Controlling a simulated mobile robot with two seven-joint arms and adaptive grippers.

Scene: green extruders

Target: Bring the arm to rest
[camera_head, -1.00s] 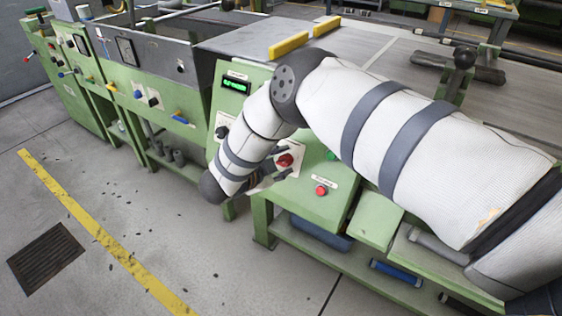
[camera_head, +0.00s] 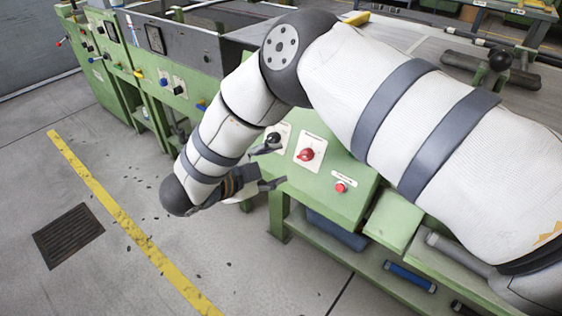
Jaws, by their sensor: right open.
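My right arm (camera_head: 400,115) comes in from the right, wrapped in a white cover with grey bands, and bends at a dark elbow joint. Its forearm slopes down to the left in front of the green machine. My right gripper (camera_head: 274,167) is open and empty, with its dark fingers apart and pointing right toward the sloped green control panel (camera_head: 318,178). The fingers appear near a black knob (camera_head: 273,138) and a red rotary switch (camera_head: 306,154); I cannot tell the exact gap. My left gripper is not in view.
A red push button (camera_head: 340,187) sits lower on the panel. A lower shelf holds a blue cylinder (camera_head: 411,277). More green machine cabinets (camera_head: 122,90) stand at the left.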

